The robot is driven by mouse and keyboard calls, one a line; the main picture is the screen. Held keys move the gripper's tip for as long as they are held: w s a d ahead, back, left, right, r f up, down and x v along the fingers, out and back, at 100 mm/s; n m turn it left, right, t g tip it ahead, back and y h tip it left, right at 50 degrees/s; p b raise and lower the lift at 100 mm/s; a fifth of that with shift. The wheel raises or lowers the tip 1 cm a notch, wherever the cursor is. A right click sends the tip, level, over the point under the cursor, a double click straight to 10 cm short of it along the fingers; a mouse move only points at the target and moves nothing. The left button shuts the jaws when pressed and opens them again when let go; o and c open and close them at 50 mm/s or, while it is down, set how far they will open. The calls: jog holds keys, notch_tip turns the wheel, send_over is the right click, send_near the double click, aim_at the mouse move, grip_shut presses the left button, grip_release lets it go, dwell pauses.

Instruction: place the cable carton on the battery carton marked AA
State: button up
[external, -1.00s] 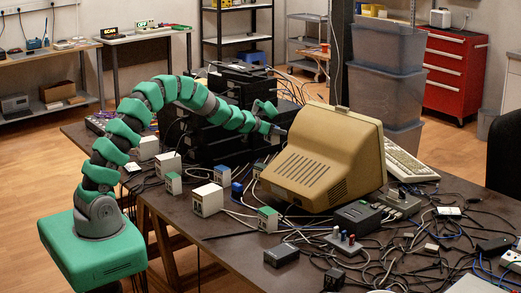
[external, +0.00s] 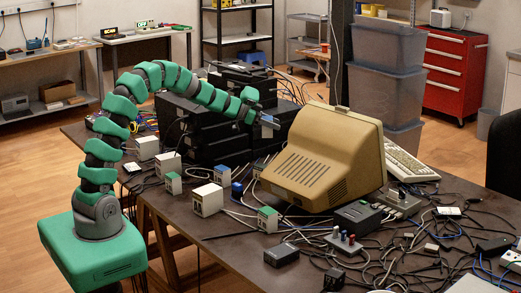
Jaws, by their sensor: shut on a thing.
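My gripper (external: 262,117) is raised over the back of the table, between the stacked black units and the beige monitor. It is shut on a small grey-blue thing (external: 270,122), which looks like the cable carton, though it is too small to be sure. Small cartons stand on the table below: a large white one (external: 208,199), green-topped ones (external: 268,218) (external: 173,182), a blue-topped one (external: 222,175) and white ones (external: 147,148) (external: 168,162). Their markings are too small to read, so I cannot tell which is the battery carton marked AA.
The beige monitor (external: 315,165) stands just right of the gripper. Black units (external: 190,125) are stacked behind the cartons. A small bare patch (external: 235,250) lies at the front left.

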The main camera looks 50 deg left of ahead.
jog(key=s+d+f+m+g+h, duration=0.25)
jog(key=s+m+g, duration=0.25)
jog(key=s, duration=2)
jog(key=s+d+f+m+g+h, duration=0.1)
jog(key=s+d+m+g+h, duration=0.35)
jog(key=s, duration=1.95)
jog(key=g+y+b, duration=0.1)
jog(key=y+b, duration=0.1)
send_over(211, 191)
jog(key=shift+s+f+m, duration=0.1)
jog(key=shift+f+m, duration=0.35)
jog(key=shift+f, duration=0.4)
jog(key=shift+f+b, duration=0.75)
jog(key=shift+f, duration=0.95)
jog(key=shift+f, duration=0.1)
jog(key=o, duration=1.1)
jog(key=shift+c, duration=0.2)
